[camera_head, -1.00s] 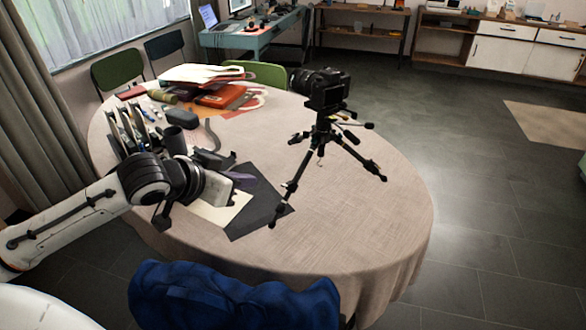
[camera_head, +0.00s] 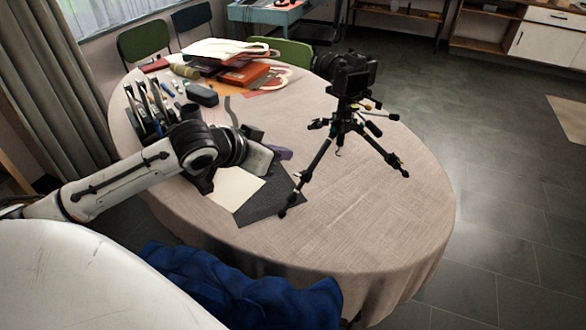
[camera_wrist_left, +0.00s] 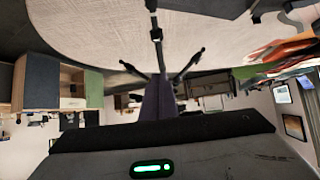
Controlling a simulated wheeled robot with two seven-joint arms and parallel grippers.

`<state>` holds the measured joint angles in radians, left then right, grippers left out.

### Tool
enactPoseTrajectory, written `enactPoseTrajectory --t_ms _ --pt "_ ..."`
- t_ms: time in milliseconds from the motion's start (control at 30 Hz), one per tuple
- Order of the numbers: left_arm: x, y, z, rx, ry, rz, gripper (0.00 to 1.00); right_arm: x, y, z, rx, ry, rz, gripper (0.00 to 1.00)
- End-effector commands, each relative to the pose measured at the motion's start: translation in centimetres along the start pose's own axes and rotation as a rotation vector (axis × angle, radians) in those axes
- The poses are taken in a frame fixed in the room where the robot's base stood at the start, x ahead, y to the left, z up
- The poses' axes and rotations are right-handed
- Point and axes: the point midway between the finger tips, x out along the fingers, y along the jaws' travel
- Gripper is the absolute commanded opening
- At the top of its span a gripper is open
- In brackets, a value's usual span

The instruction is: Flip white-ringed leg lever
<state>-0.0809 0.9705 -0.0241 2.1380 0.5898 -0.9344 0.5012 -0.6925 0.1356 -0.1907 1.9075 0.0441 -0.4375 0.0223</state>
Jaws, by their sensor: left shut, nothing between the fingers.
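A black camera (camera_head: 350,73) is mounted on a small black tripod (camera_head: 345,125) standing with spread legs on the round cloth-covered table (camera_head: 370,220). The tripod legs also show in the wrist view (camera_wrist_left: 156,36), which looks upside down. Small levers sit near the tops of the legs, but I cannot make out which leg has the white ring. My left gripper (camera_head: 284,153) has slim purple fingers, shut and empty, left of the tripod and apart from it. Its fingers point toward the tripod in the wrist view (camera_wrist_left: 158,82). My right gripper is not in view.
A dark grey sheet (camera_head: 270,197) and a cream sheet (camera_head: 232,190) lie below my left gripper. The table's front right is clear.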

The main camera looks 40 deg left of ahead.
Motion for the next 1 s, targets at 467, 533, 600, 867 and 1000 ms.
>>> enactPoseTrajectory --t_ms 467,533,600,867,1000 --pt "7.4 0.0 1.6 0.0 -0.005 0.001 0.0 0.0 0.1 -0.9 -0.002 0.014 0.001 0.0" --pt "7.5 0.0 2.4 0.0 -0.004 0.0 0.0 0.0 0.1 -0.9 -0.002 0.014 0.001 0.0" --pt "7.7 0.0 3.0 -0.001 -0.003 0.0 0.0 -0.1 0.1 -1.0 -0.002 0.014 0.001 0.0" --pt "8.0 0.0 3.9 0.0 0.0 0.0 0.0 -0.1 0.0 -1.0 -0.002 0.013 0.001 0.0" --pt "7.9 0.0 3.9 0.0 0.0 0.0 0.0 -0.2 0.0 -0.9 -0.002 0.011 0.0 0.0"
